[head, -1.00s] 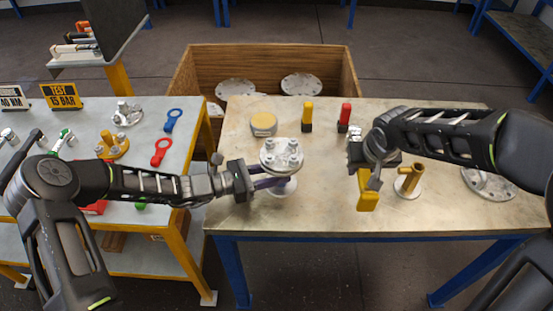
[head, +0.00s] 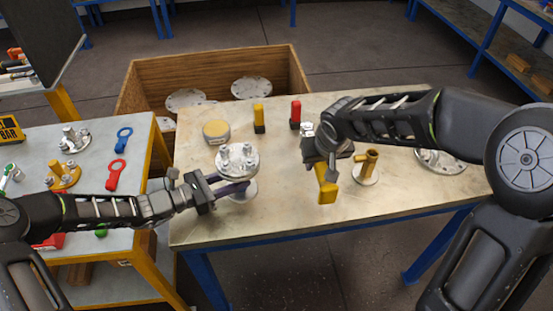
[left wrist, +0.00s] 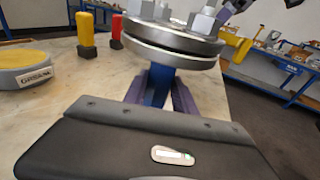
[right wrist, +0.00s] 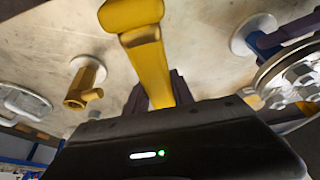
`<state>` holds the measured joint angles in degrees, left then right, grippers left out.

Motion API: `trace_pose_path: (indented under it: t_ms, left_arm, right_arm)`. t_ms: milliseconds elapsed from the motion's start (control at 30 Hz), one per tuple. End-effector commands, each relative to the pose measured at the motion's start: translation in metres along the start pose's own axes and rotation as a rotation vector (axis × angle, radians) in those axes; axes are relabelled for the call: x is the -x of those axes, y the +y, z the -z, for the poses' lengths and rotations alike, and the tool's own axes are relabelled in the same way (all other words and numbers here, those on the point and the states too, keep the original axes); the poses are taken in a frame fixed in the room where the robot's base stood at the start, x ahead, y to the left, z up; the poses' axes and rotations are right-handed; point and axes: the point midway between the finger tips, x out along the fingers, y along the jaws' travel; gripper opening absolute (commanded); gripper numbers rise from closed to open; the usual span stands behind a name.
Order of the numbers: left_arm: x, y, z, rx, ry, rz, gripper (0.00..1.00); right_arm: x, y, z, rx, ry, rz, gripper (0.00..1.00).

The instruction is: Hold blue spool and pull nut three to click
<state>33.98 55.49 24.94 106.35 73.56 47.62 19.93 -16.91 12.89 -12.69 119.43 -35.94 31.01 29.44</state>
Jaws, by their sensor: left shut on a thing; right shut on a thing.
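The blue spool stands upright on the table, with a round grey flange on top (head: 238,160) carrying several nuts. Its blue neck (left wrist: 158,87) shows in the left wrist view between dark fingers. My left gripper (head: 238,188) is shut on this neck below the flange. My right gripper (head: 321,166) is shut on a yellow tool (head: 327,190), held to the right of the spool and apart from it. I cannot tell which nut is number three.
A yellow-topped round tin (head: 216,131), a yellow holder (head: 259,117) and a red holder (head: 295,113) stand behind the spool. A brass-coloured fitting (head: 368,165) and a grey flange (head: 442,160) are on the right. A wooden crate (head: 210,70) stands behind the table.

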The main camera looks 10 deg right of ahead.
Motion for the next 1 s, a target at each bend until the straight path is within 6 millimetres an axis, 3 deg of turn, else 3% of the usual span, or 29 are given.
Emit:
trace_pose_path:
  t_ms: [167, 367, 700, 1000]
  left_arm:
    - [0.0, 0.001, -0.001, 0.001, -0.001, -0.002, 0.0]
    - [0.0, 0.001, -0.001, 0.0, -0.001, -0.002, 0.0]
    - [0.0, 0.001, -0.001, 0.0, -0.001, -0.002, 0.0]
    - [0.0, 0.001, -0.001, 0.0, -0.001, -0.002, 0.0]
  right_arm:
    - [-0.003, -0.003, 0.01, -0.005, 0.004, -0.002, 0.0]
    - [0.013, -0.018, 0.045, 0.061, 0.008, 0.028, 0.0]
    - [0.055, -0.058, 0.068, 0.55, 0.008, 0.233, 0.0]
    - [0.105, -0.098, 0.069, 1.126, 0.009, 0.473, 0.0]
